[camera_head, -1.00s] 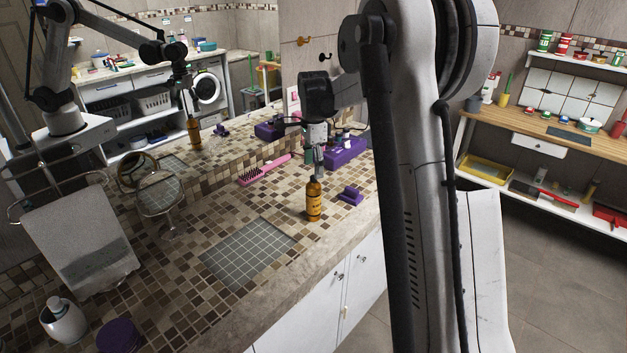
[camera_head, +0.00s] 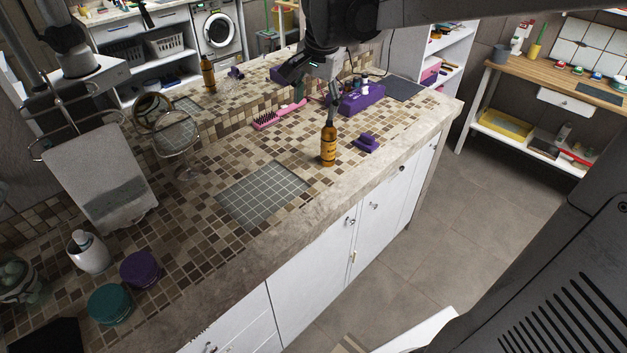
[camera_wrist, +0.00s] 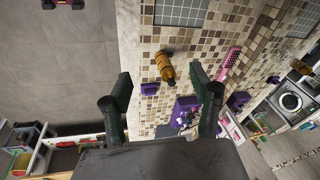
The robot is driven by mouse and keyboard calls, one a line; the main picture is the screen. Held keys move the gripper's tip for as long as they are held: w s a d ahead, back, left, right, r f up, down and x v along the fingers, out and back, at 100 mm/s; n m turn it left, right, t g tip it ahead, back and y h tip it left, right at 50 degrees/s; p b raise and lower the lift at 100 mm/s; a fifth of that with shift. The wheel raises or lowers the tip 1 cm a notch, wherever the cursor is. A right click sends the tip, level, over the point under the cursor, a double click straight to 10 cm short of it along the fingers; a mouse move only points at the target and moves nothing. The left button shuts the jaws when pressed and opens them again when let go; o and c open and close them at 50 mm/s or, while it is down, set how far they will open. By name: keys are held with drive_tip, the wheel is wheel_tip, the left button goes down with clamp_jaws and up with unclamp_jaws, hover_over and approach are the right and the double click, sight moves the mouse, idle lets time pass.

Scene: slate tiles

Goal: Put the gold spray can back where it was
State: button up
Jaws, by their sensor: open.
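The gold spray can (camera_head: 328,148), an amber bottle shape with a dark label, stands upright on the tiled counter, right of the grey grid tile panel (camera_head: 262,193). My gripper (camera_head: 332,98) is just above the can's top in the head view, fingers pointing down. In the wrist view the can (camera_wrist: 167,68) shows beyond and between the two spread fingers (camera_wrist: 160,74), with visible space on both sides. The gripper is open and holds nothing. The can's top is partly hidden by my gripper in the head view.
A small purple block (camera_head: 366,143) stands close right of the can. Behind are a pink brush (camera_head: 280,114) and a purple box (camera_head: 361,98). A round mirror (camera_head: 178,135) stands to the left. The grid panel is bare; the counter's front edge (camera_head: 330,200) is near.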

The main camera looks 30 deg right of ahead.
drive_tip(key=s+a+f+n+t, duration=0.2)
drive_tip(key=s+a+n, duration=0.2)
drive_tip(key=s, duration=0.6)
drive_tip(key=s+a+f+n+t, duration=0.2)
drive_tip(key=s+a+n, duration=0.3)
drive_tip(key=s, duration=0.5)
drive_tip(key=shift+s+f+n, duration=0.35)
drive_tip(key=shift+f+n, duration=0.05)
drive_tip(key=shift+n, duration=0.6)
